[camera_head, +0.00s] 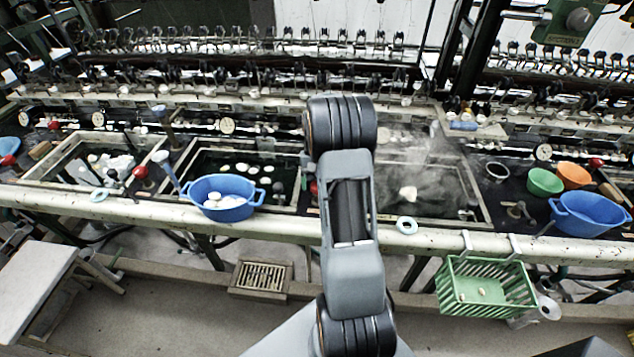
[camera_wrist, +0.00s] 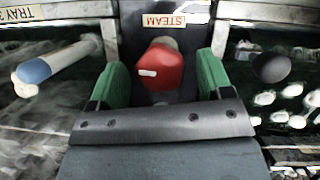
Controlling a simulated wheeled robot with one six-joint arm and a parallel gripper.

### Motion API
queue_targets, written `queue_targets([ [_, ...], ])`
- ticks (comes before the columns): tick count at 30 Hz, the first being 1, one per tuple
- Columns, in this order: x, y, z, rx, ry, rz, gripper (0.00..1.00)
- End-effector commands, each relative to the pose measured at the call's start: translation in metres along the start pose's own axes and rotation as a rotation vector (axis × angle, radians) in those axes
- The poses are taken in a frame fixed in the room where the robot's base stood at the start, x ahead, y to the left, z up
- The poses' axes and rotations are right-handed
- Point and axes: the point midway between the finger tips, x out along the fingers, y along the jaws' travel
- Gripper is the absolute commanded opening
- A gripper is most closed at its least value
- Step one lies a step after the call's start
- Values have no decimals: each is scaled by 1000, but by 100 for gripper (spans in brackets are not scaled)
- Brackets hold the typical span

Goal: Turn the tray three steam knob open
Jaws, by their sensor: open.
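In the wrist view a red steam knob (camera_wrist: 160,70) with a white mark on its face sits between the two green fingers of my gripper (camera_wrist: 161,76). The fingers are open, one on each side of the knob, with a visible gap on both sides. A STEAM label (camera_wrist: 163,19) shows upside down just above the knob. A TRAY label (camera_wrist: 20,13) is at the upper left; its number is hard to read. In the head view my arm hides the gripper and most of this knob; a bit of red (camera_head: 313,188) shows beside the arm.
A blue-tipped white handle (camera_wrist: 55,64) lies left of the gripper and a black knob (camera_wrist: 272,68) right of it. Steaming water basin (camera_head: 440,185) is right of my arm. A blue bowl (camera_head: 222,196) and green basket (camera_head: 484,290) sit along the front rail.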

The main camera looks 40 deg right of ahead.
Motion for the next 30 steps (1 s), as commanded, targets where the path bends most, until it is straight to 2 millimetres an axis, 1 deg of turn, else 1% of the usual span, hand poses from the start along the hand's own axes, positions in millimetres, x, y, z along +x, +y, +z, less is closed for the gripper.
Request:
queue_targets([
  [5, -1, 0, 0, 0, -1, 0, 73],
  [8, -8, 0, 0, 0, 1, 0, 73],
  [11, -22, 0, -1, 1, 3, 0, 73],
  [21, -92, 0, -1, 0, 3, 0, 73],
  [27, -121, 0, -1, 0, 1, 0, 73],
  [30, -130, 0, -1, 0, 1, 0, 73],
])
